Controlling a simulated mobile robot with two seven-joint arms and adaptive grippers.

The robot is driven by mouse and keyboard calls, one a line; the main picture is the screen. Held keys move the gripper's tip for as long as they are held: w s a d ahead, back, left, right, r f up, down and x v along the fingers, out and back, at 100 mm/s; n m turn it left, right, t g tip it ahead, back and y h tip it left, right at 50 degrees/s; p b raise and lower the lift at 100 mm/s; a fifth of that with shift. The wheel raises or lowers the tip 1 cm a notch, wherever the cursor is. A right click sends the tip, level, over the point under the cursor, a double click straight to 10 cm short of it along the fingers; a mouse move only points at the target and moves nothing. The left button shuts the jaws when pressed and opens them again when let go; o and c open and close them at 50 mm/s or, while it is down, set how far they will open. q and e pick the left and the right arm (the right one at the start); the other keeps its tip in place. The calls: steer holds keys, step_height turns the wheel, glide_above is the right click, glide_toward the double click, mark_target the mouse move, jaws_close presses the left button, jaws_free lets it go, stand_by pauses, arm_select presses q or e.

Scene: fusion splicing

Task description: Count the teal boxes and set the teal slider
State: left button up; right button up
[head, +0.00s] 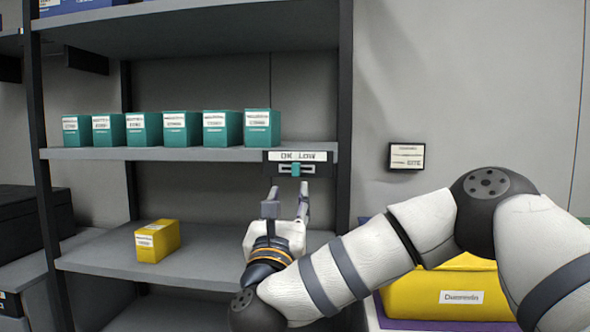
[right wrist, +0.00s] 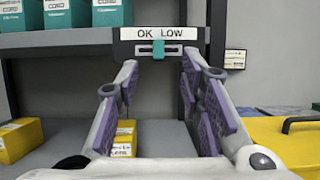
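Several teal boxes (head: 173,129) with white labels stand in one row on the middle shelf; some also show at the top left in the right wrist view (right wrist: 67,14). The teal slider (head: 295,169) sits about mid-slot in a dark panel (head: 270,169) on that shelf's front edge. The label above reads "OK" on the left and "LOW" on the right. In the right wrist view the slider (right wrist: 158,49) lies between and beyond the fingertips. My right gripper (head: 287,198) is open and empty, just below and in front of the panel, apart from the slider. My left gripper is not in view.
A yellow box (head: 157,241) stands on the lower shelf (head: 95,258); another (right wrist: 123,140) shows between my fingers. A yellow bin (head: 420,290) is at the right, behind my right arm. A small sign (head: 406,156) hangs on the wall. Dark shelf posts (head: 345,90) flank the panel.

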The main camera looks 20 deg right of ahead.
mark_target(295, 167)
steer(key=x, duration=1.1)
steer(key=shift+w+d, duration=0.15)
steer(key=shift+w, duration=0.2)
jaws_close()
